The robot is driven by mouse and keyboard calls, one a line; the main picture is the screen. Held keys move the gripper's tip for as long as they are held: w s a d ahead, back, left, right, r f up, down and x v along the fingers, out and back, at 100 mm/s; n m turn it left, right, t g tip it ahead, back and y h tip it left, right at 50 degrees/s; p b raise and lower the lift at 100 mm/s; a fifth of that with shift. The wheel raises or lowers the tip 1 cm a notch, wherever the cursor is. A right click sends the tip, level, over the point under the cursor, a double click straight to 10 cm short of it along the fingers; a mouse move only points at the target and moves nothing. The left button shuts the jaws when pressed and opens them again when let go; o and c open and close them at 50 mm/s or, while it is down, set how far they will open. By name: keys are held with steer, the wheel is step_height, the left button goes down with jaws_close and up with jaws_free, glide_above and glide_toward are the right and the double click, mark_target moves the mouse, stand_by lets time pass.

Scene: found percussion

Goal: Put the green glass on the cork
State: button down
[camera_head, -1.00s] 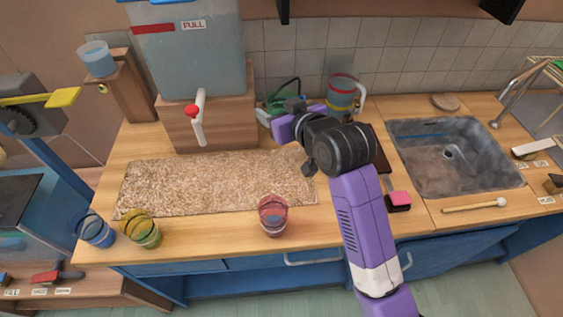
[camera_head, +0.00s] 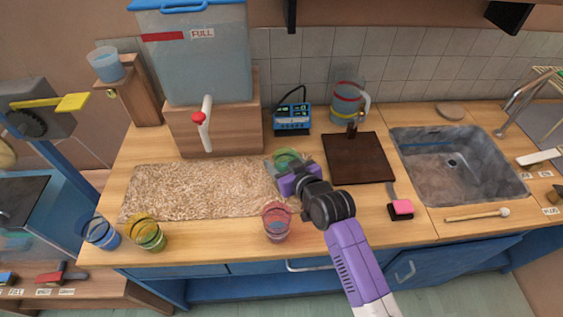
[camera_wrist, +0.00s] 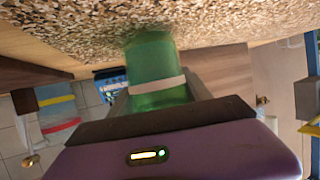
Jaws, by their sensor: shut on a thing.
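The green glass (camera_head: 287,158) is in my gripper (camera_head: 284,166), over the right end of the cork mat (camera_head: 190,190). In the wrist view the green glass (camera_wrist: 155,62) has a pale band and stands between the two fingers of my gripper (camera_wrist: 158,92). That view is upside down, with the cork (camera_wrist: 230,20) across its top, right by the far end of the glass. I cannot tell whether the glass touches the cork. My gripper partly hides the glass in the head view.
Along the front edge stand a blue glass (camera_head: 100,233), a yellow-green glass (camera_head: 147,234) and a red glass (camera_head: 277,223), close to my gripper. A water tank (camera_head: 205,65) with a tap (camera_head: 204,125) is behind the cork. The cork's left and middle are bare.

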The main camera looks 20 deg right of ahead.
steer(key=shift+f, duration=0.2)
steer(key=shift+f, duration=0.15)
steer(key=shift+c, duration=2.4)
jaws_free()
